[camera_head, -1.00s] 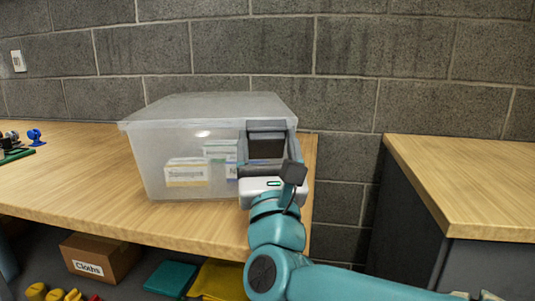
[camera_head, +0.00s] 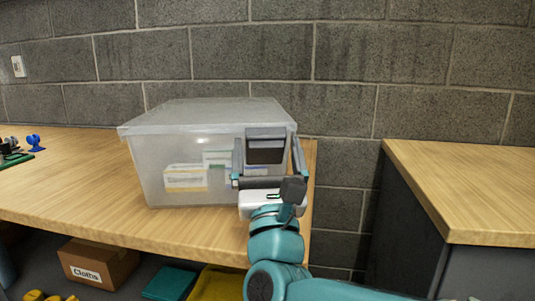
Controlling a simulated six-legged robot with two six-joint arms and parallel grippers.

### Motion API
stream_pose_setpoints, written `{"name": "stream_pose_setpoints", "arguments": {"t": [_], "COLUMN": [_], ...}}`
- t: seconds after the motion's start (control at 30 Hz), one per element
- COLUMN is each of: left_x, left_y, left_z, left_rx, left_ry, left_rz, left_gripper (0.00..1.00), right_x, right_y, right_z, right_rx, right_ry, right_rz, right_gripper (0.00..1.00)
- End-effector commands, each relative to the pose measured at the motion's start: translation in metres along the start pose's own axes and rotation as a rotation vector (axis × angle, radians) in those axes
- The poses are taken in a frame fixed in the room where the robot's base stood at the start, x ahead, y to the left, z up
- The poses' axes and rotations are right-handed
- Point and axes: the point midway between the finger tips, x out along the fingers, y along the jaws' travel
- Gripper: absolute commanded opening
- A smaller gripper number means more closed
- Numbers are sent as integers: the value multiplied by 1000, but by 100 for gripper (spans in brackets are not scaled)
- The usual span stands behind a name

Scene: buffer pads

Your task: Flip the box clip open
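A translucent plastic box (camera_head: 180,150) with a flat lid stands upright near the right end of the wooden bench. Its dark grey clip (camera_head: 266,147) is on the box's right front side, at the lid's edge. White packets (camera_head: 187,176) show through the box wall. My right gripper (camera_head: 269,160) is in front of the clip, with one finger on each side of it. The fingers are spread apart and nothing is held between them. Whether either finger touches the clip or box I cannot tell. My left gripper is not in view.
The wooden bench (camera_head: 80,190) is clear left of the box, with small blue and green items (camera_head: 33,141) at the far left. A second bench (camera_head: 480,180) stands right, across a gap. A cardboard box (camera_head: 98,262) sits below. A block wall (camera_head: 350,80) is behind.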

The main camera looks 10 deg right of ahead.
Motion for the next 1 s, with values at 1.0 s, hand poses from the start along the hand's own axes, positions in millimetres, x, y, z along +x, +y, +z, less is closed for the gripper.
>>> {"name": "stream_pose_setpoints", "arguments": {"t": [1.0], "left_x": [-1], "left_y": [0], "left_z": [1], "left_rx": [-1], "left_ry": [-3], "left_rz": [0], "left_gripper": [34], "right_x": [-163], "right_y": [0], "right_z": [0], "right_rx": [0], "right_ry": [-1], "right_rz": [0], "right_gripper": [89]}}
